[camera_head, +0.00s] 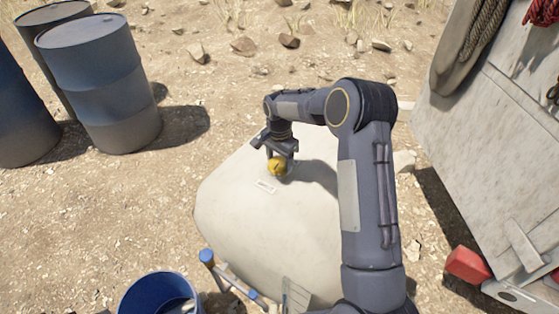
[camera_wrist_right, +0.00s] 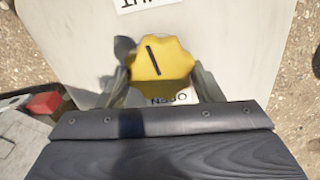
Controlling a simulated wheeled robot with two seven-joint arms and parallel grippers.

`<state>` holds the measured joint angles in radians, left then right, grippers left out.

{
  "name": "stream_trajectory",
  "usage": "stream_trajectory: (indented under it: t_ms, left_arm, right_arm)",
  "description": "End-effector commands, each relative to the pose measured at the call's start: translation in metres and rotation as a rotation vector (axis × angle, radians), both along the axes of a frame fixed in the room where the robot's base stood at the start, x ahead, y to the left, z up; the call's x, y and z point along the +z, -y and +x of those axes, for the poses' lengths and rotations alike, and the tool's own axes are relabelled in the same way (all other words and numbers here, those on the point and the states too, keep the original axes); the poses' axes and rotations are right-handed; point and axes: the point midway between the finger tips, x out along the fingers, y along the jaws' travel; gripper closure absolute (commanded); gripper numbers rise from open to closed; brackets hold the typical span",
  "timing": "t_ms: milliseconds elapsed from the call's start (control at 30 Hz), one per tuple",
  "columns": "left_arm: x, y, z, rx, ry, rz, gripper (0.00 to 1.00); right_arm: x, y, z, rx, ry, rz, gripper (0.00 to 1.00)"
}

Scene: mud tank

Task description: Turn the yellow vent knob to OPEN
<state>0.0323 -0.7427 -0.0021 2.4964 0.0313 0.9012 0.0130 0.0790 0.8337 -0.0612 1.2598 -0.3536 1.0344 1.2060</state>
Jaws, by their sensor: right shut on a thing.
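The yellow vent knob (camera_head: 277,167) stands on top of the pale tank (camera_head: 235,215) in the head view. In the right wrist view the lobed knob (camera_wrist_right: 163,58) has a dark line across its face, slightly tilted. The line's lower end points toward an upside-down OPEN label (camera_wrist_right: 168,98), partly hidden by the knob and gripper. Another cut-off label (camera_wrist_right: 143,3) lies on the opposite side. My right gripper (camera_head: 280,158) comes from above and is shut on the knob, one finger on each side. My left gripper is not in view.
Blue drums (camera_head: 100,85) stand at the far left. A blue bucket (camera_head: 160,292) and a blue-handled tool (camera_head: 225,272) are at the front. A grey panel with hanging ropes (camera_head: 500,130) rises on the right, with a red object (camera_head: 467,264) at its foot.

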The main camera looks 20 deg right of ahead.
Motion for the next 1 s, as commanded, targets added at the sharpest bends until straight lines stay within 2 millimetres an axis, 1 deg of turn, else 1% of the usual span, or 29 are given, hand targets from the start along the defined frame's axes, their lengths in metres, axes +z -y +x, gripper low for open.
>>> stream_trajectory:
  t_ms: [400,1000]
  left_arm:
    - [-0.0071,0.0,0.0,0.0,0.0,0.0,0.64]
    - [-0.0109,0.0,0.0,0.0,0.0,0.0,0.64]
  right_arm:
    - [0.0001,-0.0007,0.0011,0.38,0.0,0.0,0.63]
    - [0.0006,-0.0024,0.0022,0.95,0.001,0.0,0.63]
